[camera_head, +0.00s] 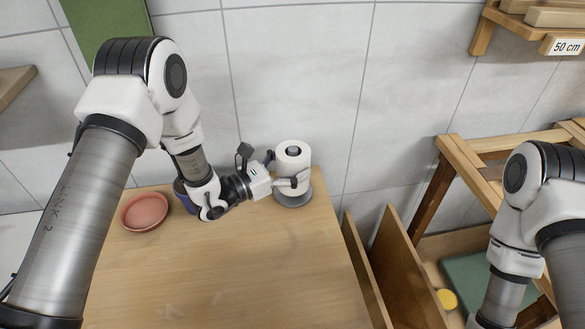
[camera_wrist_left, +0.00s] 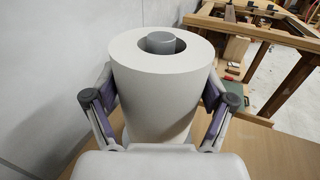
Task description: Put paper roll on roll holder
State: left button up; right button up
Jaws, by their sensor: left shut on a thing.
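The white paper roll (camera_head: 294,163) is upright around the post of the grey roll holder (camera_head: 293,201) at the back of the table. The post top shows in the roll's hole, and the holder's round base shows beneath. In the left wrist view, the paper roll (camera_wrist_left: 164,90) fills the middle with the grey post (camera_wrist_left: 161,44) in its core. My left gripper (camera_head: 289,181) is shut on the roll, with one finger on each side of it. Whether the roll rests on the base is hard to tell. My right gripper is out of view; only my right arm shows.
A reddish-brown dish (camera_head: 144,212) and a dark blue item (camera_head: 184,196), partly hidden by my arm, lie to the left on the wooden table (camera_head: 230,270). The tiled wall is close behind. Wooden boards (camera_head: 400,262) stand at right. The table's front is clear.

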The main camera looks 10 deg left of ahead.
pick_arm(q)
notch_tip(320, 180, down, 2)
jog(key=shift+w+f, duration=0.1)
jog(key=shift+f, duration=0.05)
jog(key=o, duration=1.1)
jog(key=shift+f, duration=0.1)
